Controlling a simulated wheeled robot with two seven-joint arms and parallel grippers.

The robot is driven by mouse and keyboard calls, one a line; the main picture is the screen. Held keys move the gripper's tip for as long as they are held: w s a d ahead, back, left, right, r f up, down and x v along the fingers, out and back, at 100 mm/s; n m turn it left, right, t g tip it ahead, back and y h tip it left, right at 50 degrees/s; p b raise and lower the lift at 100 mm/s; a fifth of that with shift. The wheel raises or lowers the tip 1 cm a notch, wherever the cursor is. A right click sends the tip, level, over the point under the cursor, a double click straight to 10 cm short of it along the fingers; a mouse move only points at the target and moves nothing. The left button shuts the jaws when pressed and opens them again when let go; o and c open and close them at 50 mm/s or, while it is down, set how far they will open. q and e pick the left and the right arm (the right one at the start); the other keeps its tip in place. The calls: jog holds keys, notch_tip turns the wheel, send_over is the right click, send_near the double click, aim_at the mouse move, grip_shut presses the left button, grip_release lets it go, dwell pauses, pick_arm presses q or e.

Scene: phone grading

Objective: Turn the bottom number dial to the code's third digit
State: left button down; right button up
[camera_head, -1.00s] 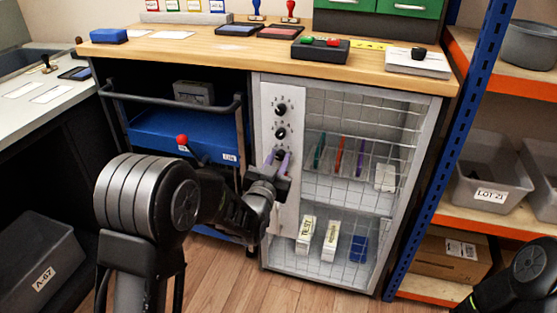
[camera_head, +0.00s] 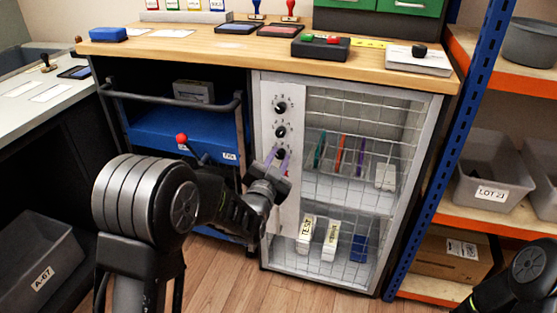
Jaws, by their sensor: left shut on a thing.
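The wire-mesh cabinet (camera_head: 383,93) stands under the wooden bench top. Its pale left panel (camera_head: 288,205) carries a column of black number dials: the top dial (camera_head: 281,107), the middle dial (camera_head: 280,131) and the bottom dial (camera_head: 280,153). The dial's digit setting is too small and covered to read. Only a dark part of my right arm shows at the lower right; its gripper is out of the picture.
Behind the mesh are several coloured upright items and white boxes (camera_head: 305,234). A blue cart (camera_head: 170,133) with a red-knobbed lever (camera_head: 182,138) stands left of the cabinet, close to my left arm. A blue-posted shelf (camera_head: 480,215) with grey bins is on the right.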

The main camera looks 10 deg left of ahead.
pick_arm(q)
jog(key=m, duration=0.5)
jog(key=shift+m, duration=0.4)
jog(key=m, duration=0.6)
jog(key=shift+m+h, duration=0.3)
jog(key=c, duration=1.2)
grip_release()
jog(key=shift+s, duration=0.1)
jog(key=s+p, duration=0.1)
jog(key=s, duration=0.2)
jog(key=s+p, duration=0.1)
jog(key=s, duration=0.3)
jog(key=shift+s+a+f, duration=0.15)
jog(key=shift+s+a, duration=0.05)
jog(key=shift+s, duration=0.1)
